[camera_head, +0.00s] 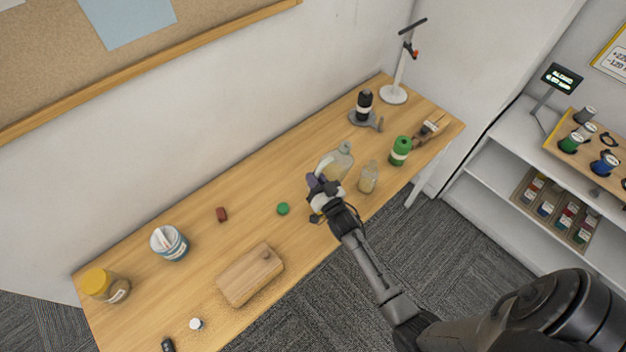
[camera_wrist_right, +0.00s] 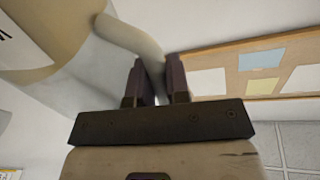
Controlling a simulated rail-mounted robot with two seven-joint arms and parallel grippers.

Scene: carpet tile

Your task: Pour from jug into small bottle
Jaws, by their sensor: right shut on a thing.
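The jug (camera_head: 338,160) is pale and translucent with a yellowish content. It stands out on the right half of the wooden table, partly hidden behind my right gripper (camera_head: 320,186). In the right wrist view the jug's pale body (camera_wrist_right: 60,50) fills the upper left. Its curved handle (camera_wrist_right: 135,38) runs down between the two dark fingers of my right gripper (camera_wrist_right: 161,82), which is shut on it. The small bottle (camera_head: 368,178) is upright on the table, just right of the jug, and looks clear and beige. Whether the jug touches the table cannot be told. My left gripper is not in view.
A green bottle (camera_head: 400,150) stands right of the small bottle. A black bottle (camera_head: 364,105) on a grey base and a white stand (camera_head: 393,94) are behind. A green cap (camera_head: 283,209), red block (camera_head: 221,214) and wooden board (camera_head: 250,274) lie left, with free table between.

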